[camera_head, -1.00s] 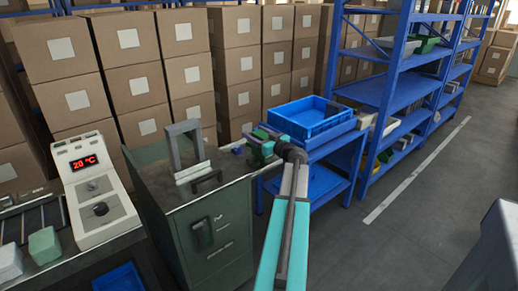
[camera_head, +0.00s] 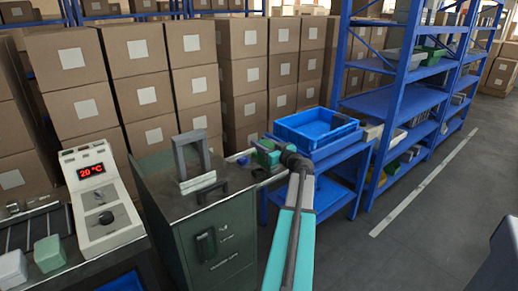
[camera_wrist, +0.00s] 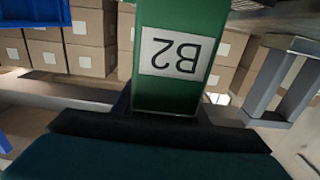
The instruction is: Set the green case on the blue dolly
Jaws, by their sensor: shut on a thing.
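My gripper (camera_head: 262,156) is above the right edge of the dark green cabinet's top, just left of the blue table. It is shut on a green case (camera_wrist: 168,95) marked B2, whose label reads upside down in the wrist view. In the head view the case is small and partly hidden by my wrist. An open blue tray (camera_head: 296,139) stands on the blue table (camera_head: 335,156), right of and behind my gripper. I cannot tell which of these blue things is the dolly.
The green cabinet (camera_head: 220,250) carries a grey upright frame (camera_head: 190,150). A control box (camera_head: 100,200) with a red display stands at left. Stacked cartons (camera_head: 150,95) fill the back. Blue shelving (camera_head: 405,105) stands at right, with clear grey floor (camera_head: 410,245) in front.

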